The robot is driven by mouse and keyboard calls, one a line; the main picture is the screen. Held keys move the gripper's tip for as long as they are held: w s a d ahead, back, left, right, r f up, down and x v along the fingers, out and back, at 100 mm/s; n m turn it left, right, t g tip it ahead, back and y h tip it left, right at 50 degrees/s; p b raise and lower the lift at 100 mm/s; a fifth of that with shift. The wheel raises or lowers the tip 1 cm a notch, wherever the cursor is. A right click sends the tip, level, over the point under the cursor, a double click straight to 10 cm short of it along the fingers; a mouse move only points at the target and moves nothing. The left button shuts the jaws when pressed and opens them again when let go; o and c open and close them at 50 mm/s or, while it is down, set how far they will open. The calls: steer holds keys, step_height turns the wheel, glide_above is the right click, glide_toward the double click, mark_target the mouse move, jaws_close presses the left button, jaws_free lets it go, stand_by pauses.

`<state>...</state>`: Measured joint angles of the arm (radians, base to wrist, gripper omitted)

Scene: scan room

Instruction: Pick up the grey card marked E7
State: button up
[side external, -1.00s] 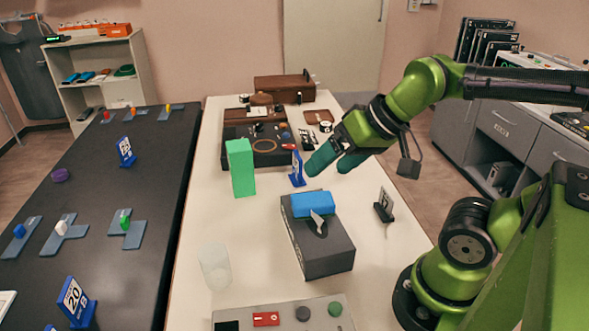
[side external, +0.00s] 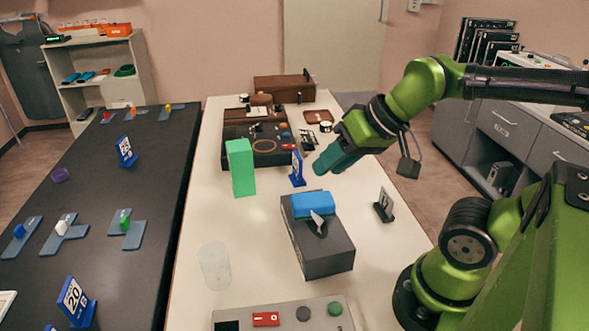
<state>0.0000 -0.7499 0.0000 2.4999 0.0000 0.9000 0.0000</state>
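A small upright grey card (side external: 385,202) stands in a dark holder on the right side of the white table. Its marking is too small to read for sure, so I cannot confirm E7. My gripper (side external: 319,170) is above the table, behind and to the left of this card and clearly apart from it. Its teal fingers are together, and no object shows between them. A blue-framed card (side external: 297,168) stands just left of the fingertips; I cannot tell how close they are in depth.
A dark tissue box (side external: 318,245) with a blue object (side external: 312,204) on it stands in front of my gripper. A tall green block (side external: 240,168) is to the left. A clear cup (side external: 214,266) and a control panel (side external: 284,316) are nearer. The table's right edge is close to the card.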

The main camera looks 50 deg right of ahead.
steer(key=shift+d, duration=0.15)
steer(key=m+g+h, duration=0.2)
steer(key=m+g, duration=0.2)
steer(key=g, duration=0.3)
glide_above(384, 210)
steer(key=f, duration=1.7)
steer(key=shift+w+d, duration=0.2)
steer(key=shift+s+f, duration=0.15)
steer(key=shift+f, duration=2.6)
steer(key=shift+c, duration=0.5)
jaws_close()
